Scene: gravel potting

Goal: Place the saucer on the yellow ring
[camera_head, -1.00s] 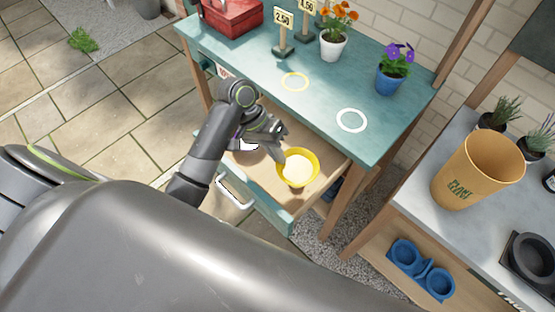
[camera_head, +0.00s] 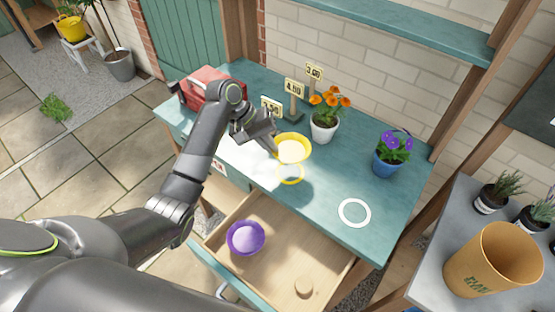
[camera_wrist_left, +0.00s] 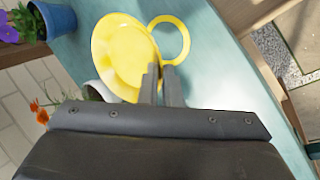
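The yellow saucer (camera_head: 293,148) is held above the teal tabletop, just behind the yellow ring (camera_head: 291,175) in the head view. My left gripper (camera_head: 273,146) is shut on its rim from the left. In the left wrist view the fingers (camera_wrist_left: 163,78) pinch the edge of the saucer (camera_wrist_left: 122,48), which looks tilted. The yellow ring (camera_wrist_left: 175,36) lies flat on the table beside it there, partly overlapped by the saucer's edge. My right gripper is not in view.
An orange-flower pot (camera_head: 323,127) and price signs (camera_head: 294,92) stand close behind the saucer. A purple-flower pot (camera_head: 388,162) and a white ring (camera_head: 355,212) are to the right. The open drawer (camera_head: 275,262) below holds a purple saucer (camera_head: 246,238). A red box (camera_head: 207,88) stands left.

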